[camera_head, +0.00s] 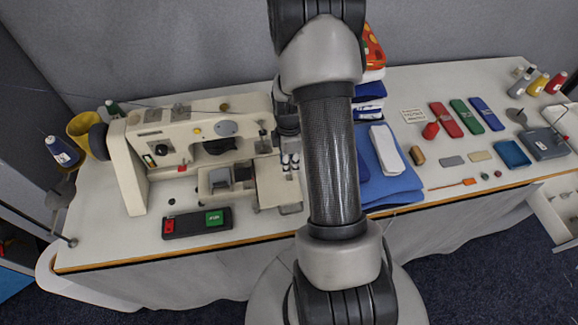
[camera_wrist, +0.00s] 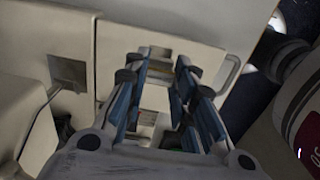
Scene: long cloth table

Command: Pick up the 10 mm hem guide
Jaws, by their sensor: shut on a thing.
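My gripper (camera_wrist: 158,72) has blue-padded fingers and is over the pale bed of the sewing machine. It is shut on a small grey metal piece (camera_wrist: 160,53) at the fingertips, which I take to be the 10 mm hem guide. The fingers hide most of it and no size marking can be read. In the head view my gripper (camera_head: 290,160) shows only in part, just right of the machine's needle area and partly behind my arm. Whether the piece touches the bed cannot be told.
The cream sewing machine (camera_head: 200,135) stands on the table's left half, with a red-and-green switch box (camera_head: 197,222) in front. Folded blue cloth (camera_head: 392,180) lies right of my arm. Farther right are a grey plate (camera_head: 453,161), a beige plate (camera_head: 480,156) and a blue tray (camera_head: 512,153).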

